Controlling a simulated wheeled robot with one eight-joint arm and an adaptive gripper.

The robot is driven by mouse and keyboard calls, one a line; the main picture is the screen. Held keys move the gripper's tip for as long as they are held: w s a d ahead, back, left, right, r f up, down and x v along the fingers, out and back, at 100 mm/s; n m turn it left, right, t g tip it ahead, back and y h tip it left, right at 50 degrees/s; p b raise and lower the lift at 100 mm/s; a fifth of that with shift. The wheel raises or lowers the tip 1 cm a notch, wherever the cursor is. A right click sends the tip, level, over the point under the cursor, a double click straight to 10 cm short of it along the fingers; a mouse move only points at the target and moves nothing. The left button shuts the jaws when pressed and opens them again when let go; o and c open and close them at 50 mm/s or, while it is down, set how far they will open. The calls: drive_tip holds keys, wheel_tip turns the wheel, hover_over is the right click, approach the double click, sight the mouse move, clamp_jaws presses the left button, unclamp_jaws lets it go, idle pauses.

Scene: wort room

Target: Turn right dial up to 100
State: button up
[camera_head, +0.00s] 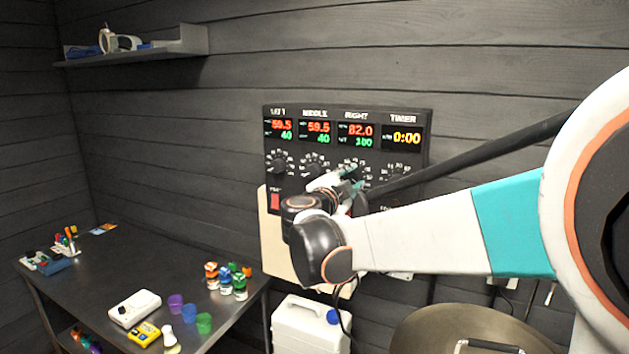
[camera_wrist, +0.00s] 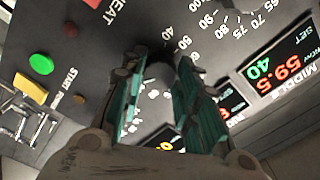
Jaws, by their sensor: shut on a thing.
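The right dial (camera_wrist: 158,74) is a dark knob on the black control panel (camera_head: 415,160). In the wrist view it sits between the two teal fingers of my gripper (camera_wrist: 160,62), which is shut on it. In the head view my gripper (camera_head: 351,182) reaches the panel from the right and partly hides the dial. The RIGHT display (camera_head: 357,135) reads 82.0 in red and what looks like 100 in green.
The LEFT display (camera_head: 281,129) and MIDDLE display (camera_head: 317,132) each read 59.5 over 40. The TIMER display (camera_head: 403,138) reads 0:00. A metal table (camera_head: 85,280) with small items stands left. A white jug (camera_head: 300,325) and a round lid (camera_head: 430,325) are below.

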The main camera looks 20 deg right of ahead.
drive_tip(key=shift+f, duration=0.1)
drive_tip(key=o, duration=1.1)
drive_tip(key=v, duration=1.2)
drive_tip(key=shift+s, duration=0.1)
